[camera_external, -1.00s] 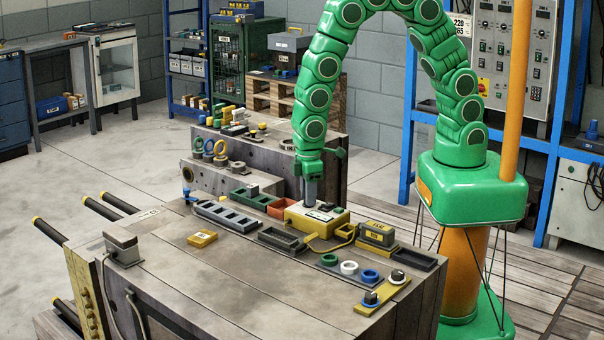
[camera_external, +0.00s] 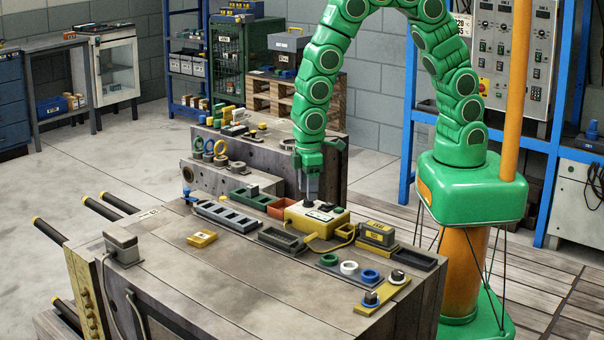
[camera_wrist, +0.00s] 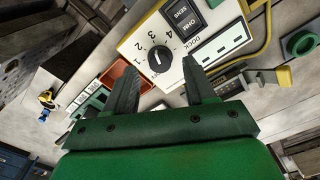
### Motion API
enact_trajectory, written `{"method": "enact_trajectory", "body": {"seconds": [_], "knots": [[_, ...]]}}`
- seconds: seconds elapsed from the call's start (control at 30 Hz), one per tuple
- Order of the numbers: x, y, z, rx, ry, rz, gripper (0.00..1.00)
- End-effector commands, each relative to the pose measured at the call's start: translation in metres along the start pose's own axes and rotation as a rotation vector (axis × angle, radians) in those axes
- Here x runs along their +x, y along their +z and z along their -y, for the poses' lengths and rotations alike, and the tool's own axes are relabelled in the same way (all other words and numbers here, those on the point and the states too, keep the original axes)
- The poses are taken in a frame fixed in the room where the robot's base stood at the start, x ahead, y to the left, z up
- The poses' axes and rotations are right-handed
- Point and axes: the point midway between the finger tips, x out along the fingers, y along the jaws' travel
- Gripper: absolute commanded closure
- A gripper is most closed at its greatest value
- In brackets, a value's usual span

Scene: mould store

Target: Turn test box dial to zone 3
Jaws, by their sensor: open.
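The test box (camera_external: 332,222) is cream and yellow and sits on the bench. Its black round dial (camera_wrist: 160,58) shows in the wrist view, with printed numbers 1 to 4 around its upper left side. I cannot tell clearly which number its pointer faces. My gripper (camera_wrist: 160,66) is open, with one finger on each side of the dial in the wrist view and nothing held. In the external view my gripper (camera_external: 311,196) points down just above the box's dial end and seems clear of the knob.
The box also has a black rocker switch (camera_wrist: 187,14) and a white dock strip (camera_wrist: 222,43). An orange-red bin (camera_external: 281,207) stands close to its left. A yellow cable (camera_external: 333,246) and a yellow-black block (camera_external: 377,234) lie nearby.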

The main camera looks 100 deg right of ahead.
Motion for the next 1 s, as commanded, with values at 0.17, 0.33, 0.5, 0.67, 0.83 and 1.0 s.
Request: {"method": "enact_trajectory", "body": {"seconds": [0.17, 0.33, 0.5, 0.67, 0.83, 1.0], "knots": [[-0.024, -0.001, 0.000, 0.000, 0.000, -0.005, 0.45], [-0.046, -0.001, 0.000, 0.000, 0.000, -0.003, 0.45], [-0.056, 0.000, 0.000, 0.000, 0.000, -0.002, 0.45], [-0.057, 0.000, 0.000, 0.000, 0.000, -0.001, 0.45], [-0.058, 0.000, 0.000, 0.001, 0.000, -0.001, 0.45], [-0.071, 0.010, -0.005, 0.011, 0.001, 0.002, 0.45]]}}
